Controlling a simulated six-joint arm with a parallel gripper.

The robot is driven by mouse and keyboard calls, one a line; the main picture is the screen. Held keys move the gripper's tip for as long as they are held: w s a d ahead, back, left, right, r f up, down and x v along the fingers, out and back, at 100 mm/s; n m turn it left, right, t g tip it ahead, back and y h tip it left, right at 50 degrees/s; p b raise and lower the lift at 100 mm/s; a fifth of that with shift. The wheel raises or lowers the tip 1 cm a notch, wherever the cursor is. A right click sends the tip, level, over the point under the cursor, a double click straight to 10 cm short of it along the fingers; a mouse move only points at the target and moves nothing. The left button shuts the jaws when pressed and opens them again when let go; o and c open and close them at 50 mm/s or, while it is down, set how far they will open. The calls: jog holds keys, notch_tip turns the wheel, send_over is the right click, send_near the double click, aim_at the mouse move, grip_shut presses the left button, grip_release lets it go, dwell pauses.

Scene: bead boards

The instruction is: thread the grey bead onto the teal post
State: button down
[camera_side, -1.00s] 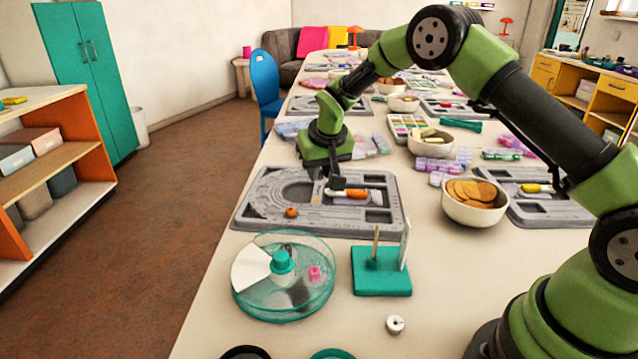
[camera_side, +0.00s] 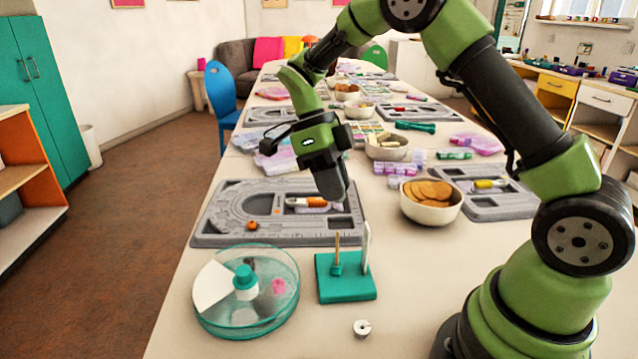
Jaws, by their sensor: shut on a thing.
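My gripper (camera_side: 334,192) is shut and points down over the right part of the grey bead board. What sits between its dark fingers is too small and dark to make out. A teal stand (camera_side: 346,289) is in front of the board, with a thin wooden peg (camera_side: 337,247) rising from a short teal collar (camera_side: 336,270). A pale upright piece (camera_side: 366,248) is at its right edge. My gripper is above and behind this peg, apart from it. A small pale grey, bead-like cylinder (camera_side: 361,328) with a dark hole is on the table in front of the stand.
A clear round dish (camera_side: 247,318) with a teal knob (camera_side: 244,278) and a pink bead (camera_side: 279,286) is left of the stand. The grey bead board (camera_side: 225,237) holds an orange bead (camera_side: 252,225) and an orange-handled tool (camera_side: 316,202). A bowl of discs (camera_side: 430,210) stands to the right.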

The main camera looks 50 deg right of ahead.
jog(key=shift+s, duration=0.15)
jog(key=shift+f, duration=2.4)
jog(key=shift+f, duration=0.8)
jog(key=shift+f, duration=0.85)
jog(key=c, duration=0.9)
grip_release()
